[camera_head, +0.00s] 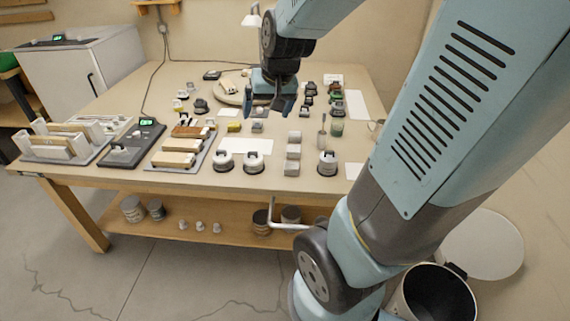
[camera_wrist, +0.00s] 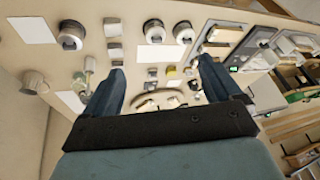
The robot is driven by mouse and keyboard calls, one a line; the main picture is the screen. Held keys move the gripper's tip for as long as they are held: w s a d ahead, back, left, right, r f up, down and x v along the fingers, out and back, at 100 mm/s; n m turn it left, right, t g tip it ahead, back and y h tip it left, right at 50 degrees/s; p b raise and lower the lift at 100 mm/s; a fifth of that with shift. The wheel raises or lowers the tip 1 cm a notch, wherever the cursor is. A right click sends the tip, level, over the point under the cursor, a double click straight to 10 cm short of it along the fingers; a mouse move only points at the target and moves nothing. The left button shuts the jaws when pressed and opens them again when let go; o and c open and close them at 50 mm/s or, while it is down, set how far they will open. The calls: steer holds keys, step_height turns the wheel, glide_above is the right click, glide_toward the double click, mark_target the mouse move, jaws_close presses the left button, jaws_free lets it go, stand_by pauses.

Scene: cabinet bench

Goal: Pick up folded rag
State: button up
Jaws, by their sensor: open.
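I cannot surely tell which small item is the folded rag. A small grey block-like item (camera_head: 257,127) lies on the bench just below my gripper (camera_head: 268,108) in the head view, beside a yellow item (camera_head: 234,127). In the wrist view, the grey item (camera_wrist: 152,73) and the yellow item (camera_wrist: 172,74) show between the fingers of my gripper (camera_wrist: 161,66). My gripper is open and empty, pointing down above the middle of the bench.
The bench (camera_head: 130,185) is crowded. White-topped round pots (camera_head: 223,161) and stacked light blocks (camera_head: 293,152) stand near the front edge. Trays with long blocks (camera_head: 178,158) lie at left. A round board (camera_head: 230,87) lies behind my gripper. White sheets (camera_head: 246,145) leave flat room.

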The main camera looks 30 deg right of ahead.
steer(key=w+d+f+m, duration=0.2)
steer(key=w+d+f, duration=0.25)
steer(key=f, duration=0.45)
steer(key=m+g+h, duration=0.1)
steer(key=m+h, duration=0.1)
steer(key=h, duration=0.1)
glide_toward(292, 166)
steer(key=shift+x, duration=5)
steer(key=shift+c, duration=0.4)
steer(key=c, duration=1)
steer(key=shift+o, duration=0.2)
steer(key=shift+w+r, duration=0.1)
steer(key=shift+r, duration=0.05)
